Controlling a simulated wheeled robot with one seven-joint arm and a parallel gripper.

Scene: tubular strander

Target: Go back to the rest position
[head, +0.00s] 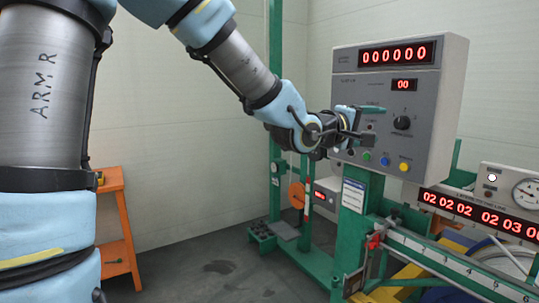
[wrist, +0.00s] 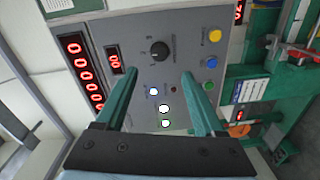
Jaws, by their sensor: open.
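My gripper (head: 374,122) is in front of the lower left part of a grey control box (head: 451,85) in the head view. In the wrist view its two green fingers (wrist: 163,68) are spread apart, with nothing between them but the face of the box. I cannot tell how far the fingertips are from the face. The box carries a red display reading 000000 (head: 397,54), a small display reading 00 (head: 404,85) and a black knob (head: 402,122). The arm hides some of its lower left controls in the head view.
Blue (head: 384,161) and yellow (head: 404,167) buttons line the box's lower edge. Below are a green machine frame (head: 354,205), a ruler rail (head: 455,267) and a long red-digit display (head: 480,213). An orange stand (head: 118,222) is at left. Grey floor is open between.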

